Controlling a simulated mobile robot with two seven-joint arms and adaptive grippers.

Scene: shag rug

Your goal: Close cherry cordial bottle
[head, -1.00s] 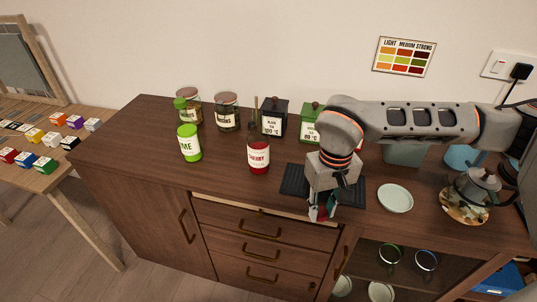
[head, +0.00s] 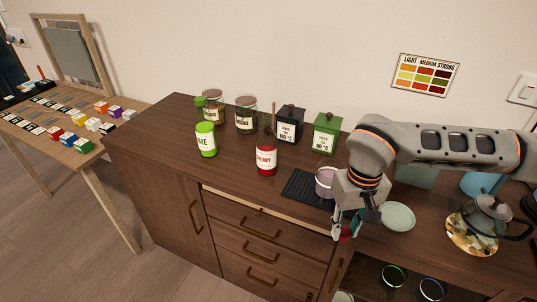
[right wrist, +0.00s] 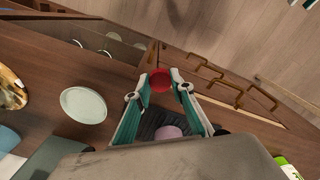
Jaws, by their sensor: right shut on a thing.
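The cherry cordial bottle (head: 266,160), red with a white label, stands upright on the wooden cabinet top. I cannot make out a cap on it. My right gripper (head: 346,232) is at the cabinet's front edge, to the right of the bottle and apart from it. In the right wrist view its fingertips (right wrist: 161,84) are shut on a small round red cap (right wrist: 160,76). The fingers partly hide the cap in the head view. My left gripper is in neither view.
A pinkish cup (head: 325,181) stands on a black mat (head: 301,188) between bottle and gripper. A lime bottle (head: 205,141) stands left of the cherry bottle. Jars and black and green tins (head: 326,133) line the back. A pale plate (head: 398,217) and a kettle (head: 490,214) are at right.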

